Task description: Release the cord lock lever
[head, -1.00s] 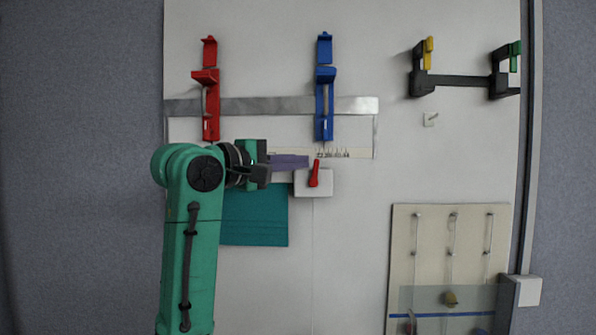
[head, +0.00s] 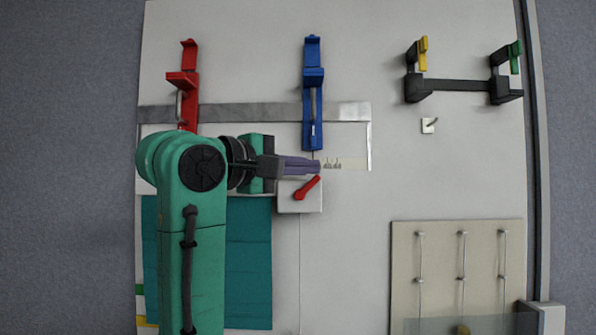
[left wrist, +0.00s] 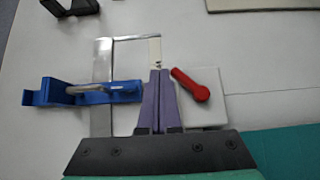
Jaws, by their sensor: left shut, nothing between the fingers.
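The red cord lock lever (head: 307,188) sits on a small white block (head: 291,206) and points up and to the right in the head view. In the left wrist view the lever (left wrist: 190,84) lies just right of the fingertips, on the white block (left wrist: 217,112). My left gripper (head: 318,168) is shut, with its purple fingers together and empty. Its tips are just above the lever's free end in the head view; whether they touch it I cannot tell. A thin cord (head: 300,265) runs down from the block. My right gripper is not in view.
A blue clamp (head: 313,95) and a red clamp (head: 184,85) hold a metal frame (head: 250,115) beyond the gripper. A teal cloth (head: 248,265) lies below. A black bracket (head: 455,82) and beige board (head: 405,270) stand right. The table between is mostly clear.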

